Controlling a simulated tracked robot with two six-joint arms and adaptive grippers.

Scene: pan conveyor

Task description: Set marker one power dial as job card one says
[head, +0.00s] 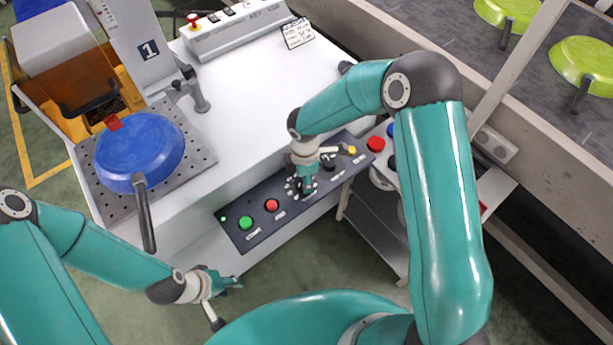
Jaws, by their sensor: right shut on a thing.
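The marker one control panel (247,226) is a dark strip along the front of the white machine. My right gripper (301,188) reaches down to the middle of the panel and is shut on a black dial there, which it mostly hides. Its pointer and scale cannot be read. Another black dial (328,164) sits just right of it. A small white job card (297,33) stands at the back of the machine top, its text too small to read. My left gripper (232,282) hangs in front of the machine, away from the panel; its finger opening is unclear.
A green button (246,223), red button (272,205) and yellow button (352,150) are on the panel. A blue pan (140,152) rests on the perforated plate (196,143) by marker sign 1 (149,49). Green pans (587,62) lie on the conveyor at right.

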